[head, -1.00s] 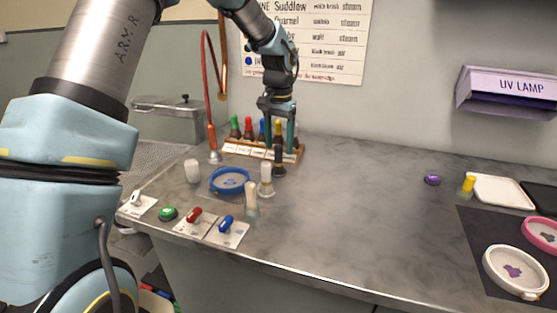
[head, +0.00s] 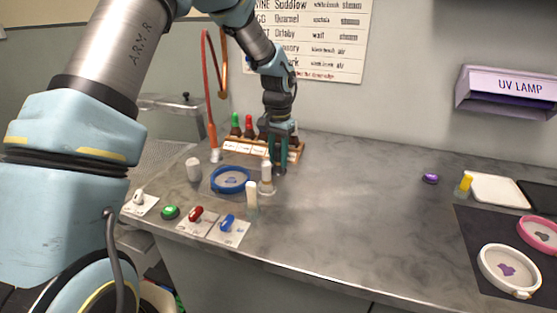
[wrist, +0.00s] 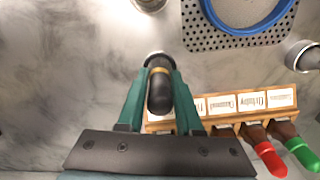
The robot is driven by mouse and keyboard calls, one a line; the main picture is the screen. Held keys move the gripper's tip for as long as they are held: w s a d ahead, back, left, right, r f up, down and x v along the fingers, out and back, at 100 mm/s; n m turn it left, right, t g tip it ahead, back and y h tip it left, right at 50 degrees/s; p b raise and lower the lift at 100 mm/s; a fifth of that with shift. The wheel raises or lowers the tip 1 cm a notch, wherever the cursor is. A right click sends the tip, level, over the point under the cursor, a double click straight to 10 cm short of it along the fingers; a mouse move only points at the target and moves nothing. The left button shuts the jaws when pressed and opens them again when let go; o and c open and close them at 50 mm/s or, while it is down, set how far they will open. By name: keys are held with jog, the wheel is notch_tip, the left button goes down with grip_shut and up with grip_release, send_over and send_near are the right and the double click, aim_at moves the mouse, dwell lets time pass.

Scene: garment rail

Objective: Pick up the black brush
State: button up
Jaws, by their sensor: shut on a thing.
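The black brush (wrist: 158,92), dark with a gold band near its end, is between the fingers of my gripper (wrist: 158,72) in the wrist view. My gripper is shut on it. The fingers hide most of the black brush there. I cannot tell whether its lower end touches the counter.
A wooden rack (head: 238,146) with several coloured-top bottles stands behind my gripper. A blue-rimmed dish (head: 230,180) and a pale stick-like item (head: 251,195) are to the left. The counter to the right is clear up to a purple item (head: 430,178).

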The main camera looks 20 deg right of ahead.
grip_shut()
jog(key=shift+r, duration=0.1)
notch_tip(320, 180, up, 10)
jog(key=shift+f+b, duration=0.1)
jog(key=shift+b, duration=1.1)
jog(key=shift+a+p, duration=0.1)
jog(key=shift+p, duration=0.35)
